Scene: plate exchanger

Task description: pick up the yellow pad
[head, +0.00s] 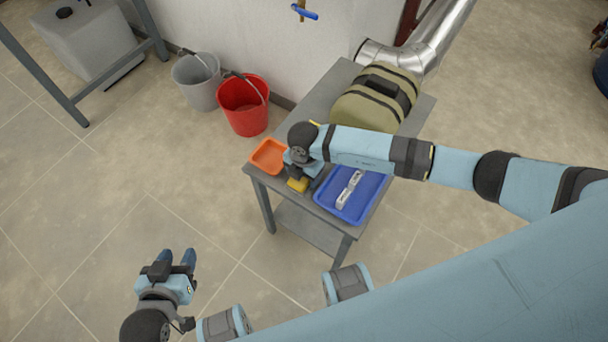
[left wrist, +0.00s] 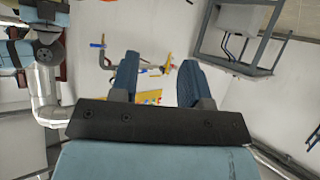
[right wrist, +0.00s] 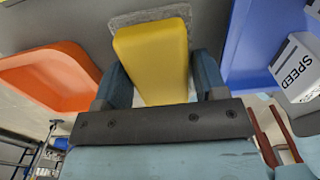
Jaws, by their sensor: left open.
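The yellow pad (right wrist: 152,55) is a rounded yellow block with a grey rough layer at its far end, seen large in the right wrist view. In the head view the yellow pad (head: 298,184) shows partly on the small table, below my right gripper (head: 301,172). In the right wrist view my right gripper (right wrist: 163,80) has a finger on each side of the pad, spread wide; whether either touches it is hard to tell. My left gripper (head: 178,258) is open and empty, held over the floor, away from the table.
On the grey table (head: 320,105), an orange tray (head: 268,156) lies left of the pad and a blue tray (head: 330,198) with silver-grey parts lies right. An olive bag (head: 368,100) stands behind. Red (head: 243,108) and grey (head: 196,84) buckets stand on the floor by the wall.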

